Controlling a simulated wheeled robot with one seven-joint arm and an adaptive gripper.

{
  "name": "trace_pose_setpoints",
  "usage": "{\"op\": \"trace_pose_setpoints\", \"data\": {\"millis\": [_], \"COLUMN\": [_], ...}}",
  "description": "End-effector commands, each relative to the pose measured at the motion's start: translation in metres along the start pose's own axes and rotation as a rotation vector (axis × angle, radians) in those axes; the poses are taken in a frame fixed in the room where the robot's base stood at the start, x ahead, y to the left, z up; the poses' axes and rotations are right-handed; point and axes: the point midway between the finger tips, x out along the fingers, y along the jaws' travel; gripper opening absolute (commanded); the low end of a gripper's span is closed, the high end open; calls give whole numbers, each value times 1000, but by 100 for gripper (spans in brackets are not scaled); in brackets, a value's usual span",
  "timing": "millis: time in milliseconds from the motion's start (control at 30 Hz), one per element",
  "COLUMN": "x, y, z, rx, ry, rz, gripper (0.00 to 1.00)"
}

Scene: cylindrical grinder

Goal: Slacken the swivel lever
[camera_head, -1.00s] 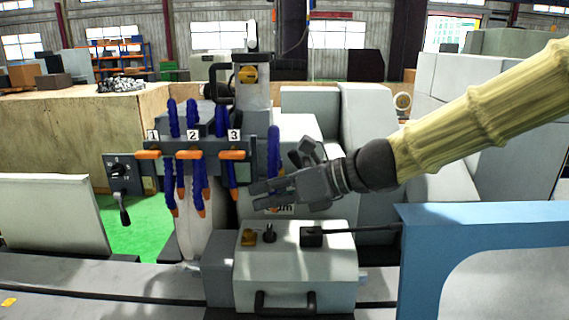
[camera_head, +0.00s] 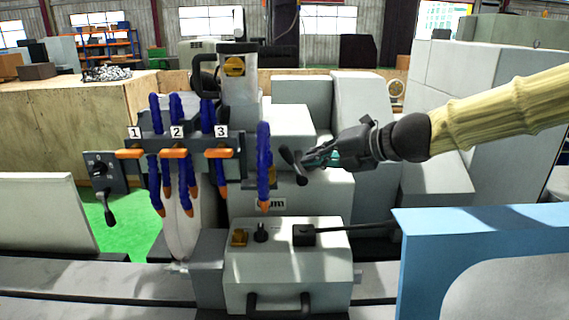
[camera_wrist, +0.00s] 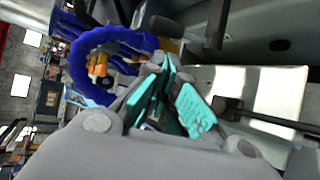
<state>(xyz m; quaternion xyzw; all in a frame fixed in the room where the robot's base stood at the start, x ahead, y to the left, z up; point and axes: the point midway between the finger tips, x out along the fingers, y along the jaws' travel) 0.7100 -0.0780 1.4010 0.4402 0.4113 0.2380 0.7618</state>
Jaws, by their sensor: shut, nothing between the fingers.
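A dark lever with a rounded end (camera_head: 292,166) stands out from the grey grinder body, right of the blue hoses. It appears to be the swivel lever. My gripper (camera_head: 308,158) comes in from the right with its fingertips just beside this lever. I cannot tell whether they touch. The fingers are shut with nothing held between them.
Blue coolant hoses (camera_head: 264,160) hang left of my gripper; one also shows in the wrist view (camera_wrist: 88,45). Below is a control box (camera_head: 290,272) with a knob and a long black lever (camera_head: 350,228). A blue panel (camera_head: 415,270) stands at the front right.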

Motion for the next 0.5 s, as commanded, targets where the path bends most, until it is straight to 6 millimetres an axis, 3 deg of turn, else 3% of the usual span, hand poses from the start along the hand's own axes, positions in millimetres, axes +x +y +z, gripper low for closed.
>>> {"op": "trace_pose_setpoints", "data": {"millis": [267,500], "x": [6,28], "y": [-2,-3], "z": [0,0], "rx": [0,1], "ry": [2,1], "rz": [-1,-1], "gripper": [0,0]}}
